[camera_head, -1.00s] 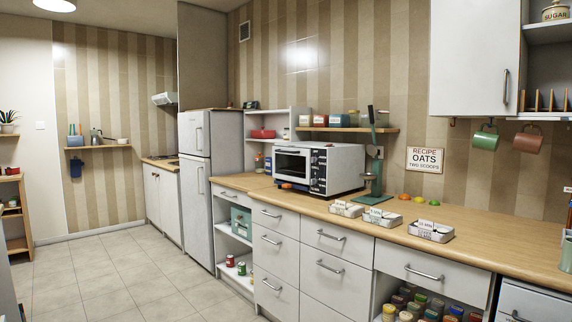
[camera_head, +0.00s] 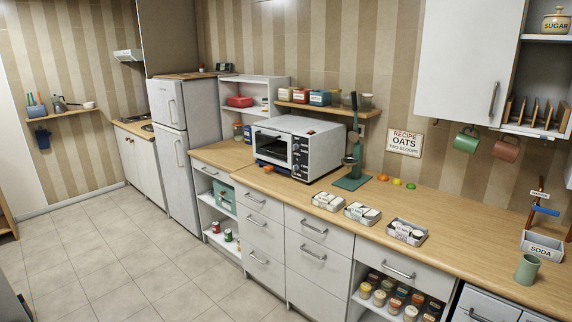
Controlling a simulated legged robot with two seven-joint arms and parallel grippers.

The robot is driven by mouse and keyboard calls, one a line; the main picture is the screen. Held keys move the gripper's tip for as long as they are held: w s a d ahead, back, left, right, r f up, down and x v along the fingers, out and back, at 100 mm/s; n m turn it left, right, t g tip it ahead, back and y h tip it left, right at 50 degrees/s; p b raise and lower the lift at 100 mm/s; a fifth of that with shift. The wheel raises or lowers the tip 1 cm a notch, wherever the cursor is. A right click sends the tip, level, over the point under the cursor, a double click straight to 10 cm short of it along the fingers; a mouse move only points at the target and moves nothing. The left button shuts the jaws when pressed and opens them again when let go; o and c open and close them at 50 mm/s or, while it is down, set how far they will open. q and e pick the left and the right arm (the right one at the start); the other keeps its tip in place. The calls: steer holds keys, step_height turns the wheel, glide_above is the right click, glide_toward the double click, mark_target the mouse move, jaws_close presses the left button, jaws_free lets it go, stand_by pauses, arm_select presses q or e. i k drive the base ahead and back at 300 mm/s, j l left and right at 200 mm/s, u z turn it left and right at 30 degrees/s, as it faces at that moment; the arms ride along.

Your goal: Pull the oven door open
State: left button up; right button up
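A white countertop oven (camera_head: 318,134) stands on the wooden counter in the head view, left of the picture's middle. Its door (camera_head: 272,147) has a dark window and a light frame, faces left toward the floor side, and looks shut. A column of dark knobs (camera_head: 297,150) runs beside the door on the right. Neither of my grippers is in view, so nothing of mine touches the oven.
The counter (camera_head: 455,255) carries white trays (camera_head: 362,213), a green stand (camera_head: 352,177) right of the oven, and a green cup (camera_head: 527,270). A fridge (camera_head: 181,137) stands left. A white cabinet (camera_head: 470,60) hangs upper right. The tiled floor (camera_head: 120,255) is clear.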

mark_target(273, 134)
steer(key=i+j+u, duration=0.55)
steer(key=i+u, duration=0.2)
steer(key=i, duration=0.15)
steer(key=i+j+u, duration=0.1)
steer(key=i+u, duration=0.3)
steer(key=i+j+z, duration=0.1)
steer(key=i+z, duration=0.25)
steer(key=i, duration=0.2)
steer(key=i+j+z, duration=0.35)
steer(key=i, duration=0.25)
steer(key=i+j+z, duration=0.35)
steer(key=i+j, duration=0.05)
steer(key=i, duration=0.1)
